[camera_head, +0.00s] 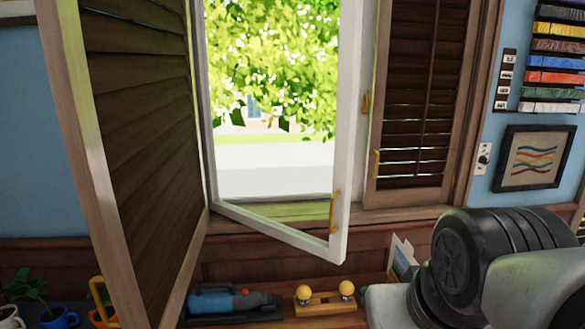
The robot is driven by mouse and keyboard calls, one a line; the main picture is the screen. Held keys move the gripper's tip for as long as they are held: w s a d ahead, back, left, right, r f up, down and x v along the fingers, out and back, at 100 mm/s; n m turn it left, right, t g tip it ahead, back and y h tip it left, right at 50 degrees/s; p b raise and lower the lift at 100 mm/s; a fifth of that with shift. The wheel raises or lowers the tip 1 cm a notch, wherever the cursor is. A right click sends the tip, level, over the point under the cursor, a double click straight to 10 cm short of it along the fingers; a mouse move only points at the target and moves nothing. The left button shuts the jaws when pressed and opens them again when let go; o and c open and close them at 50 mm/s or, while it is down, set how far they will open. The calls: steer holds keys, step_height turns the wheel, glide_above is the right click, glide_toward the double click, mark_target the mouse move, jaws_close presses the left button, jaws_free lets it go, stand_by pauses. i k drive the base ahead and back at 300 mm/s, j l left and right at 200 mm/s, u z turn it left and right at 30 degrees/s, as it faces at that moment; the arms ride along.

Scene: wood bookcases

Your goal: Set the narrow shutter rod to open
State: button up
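The narrow dark-brown shutter (456,100) hangs on the right side of the window in the head view. Its thin vertical rod (428,95) runs down the middle of the slats (402,122). Bright lines show between the lower slats, while the upper ones look darker; I cannot tell their exact tilt. A small brass handle (377,163) is on the shutter's left edge. My gripper is not in view. Thick black and grey links of my own arm fill the lower right, below and in front of the shutter.
A white window sash (345,130) swings inward left of the narrow shutter. A wide louvered shutter (140,130) stands open at left. Below are a blue handheld tool (220,301), a wooden piece with yellow knobs (325,302) and mugs (58,317). A framed picture (534,158) hangs right.

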mark_target(436, 9)
steer(key=i+l, duration=0.25)
steer(key=l, duration=0.15)
steer(key=i+l+u, duration=0.1)
steer(key=i+l, duration=0.4)
steer(key=l, duration=0.25)
steer(key=i+l, duration=0.25)
steer(key=l, duration=0.15)
steer(key=i+l+u, duration=0.1)
steer(key=i+l, duration=0.15)
steer(key=l, duration=0.15)
steer(key=i+l, duration=0.25)
steer(key=l, duration=0.2)
